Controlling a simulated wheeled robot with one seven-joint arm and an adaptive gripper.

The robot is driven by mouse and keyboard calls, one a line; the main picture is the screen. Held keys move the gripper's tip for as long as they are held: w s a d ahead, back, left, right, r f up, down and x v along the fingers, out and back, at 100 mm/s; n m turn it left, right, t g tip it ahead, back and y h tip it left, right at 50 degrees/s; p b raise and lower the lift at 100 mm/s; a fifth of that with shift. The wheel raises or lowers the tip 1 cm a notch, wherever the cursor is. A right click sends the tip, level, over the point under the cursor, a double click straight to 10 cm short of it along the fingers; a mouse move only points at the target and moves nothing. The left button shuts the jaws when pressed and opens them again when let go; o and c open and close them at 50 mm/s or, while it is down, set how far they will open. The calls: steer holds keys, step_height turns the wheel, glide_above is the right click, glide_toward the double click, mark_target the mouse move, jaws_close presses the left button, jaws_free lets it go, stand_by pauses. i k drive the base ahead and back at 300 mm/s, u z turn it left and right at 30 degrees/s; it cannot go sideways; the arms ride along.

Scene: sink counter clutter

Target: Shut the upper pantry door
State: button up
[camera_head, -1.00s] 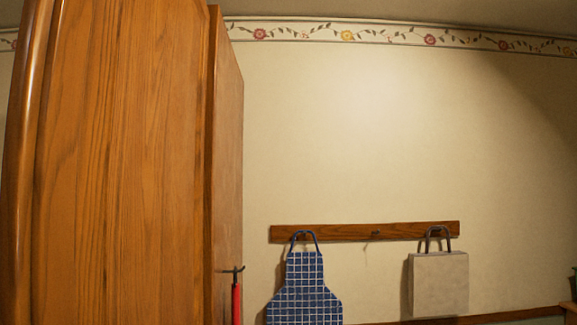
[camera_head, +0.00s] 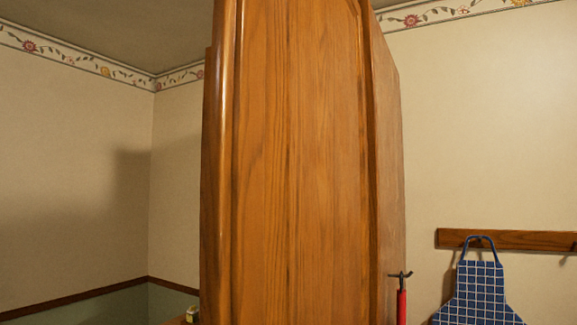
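A tall wooden door (camera_head: 295,170) with a raised panel fills the middle of the head view, seen close up. It looks like the upper pantry door, standing out from the cabinet. The wooden cabinet side (camera_head: 388,190) shows as a narrow strip to its right. The door's lower end runs out of the picture, and no handle shows. I cannot tell how far open it stands. My gripper is not in view.
A red object hangs from a dark hook (camera_head: 401,290) on the cabinet side. A blue checked apron (camera_head: 478,295) hangs from a wooden peg rail (camera_head: 515,240) at the right. Bare wall (camera_head: 75,170) and a room corner are at the left.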

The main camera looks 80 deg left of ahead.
mark_target(287, 225)
steer(key=u, duration=2.4)
steer(key=k, duration=1.65)
steer(key=z, duration=1.5)
steer(key=i, duration=1.05)
steer(key=u, duration=1.15)
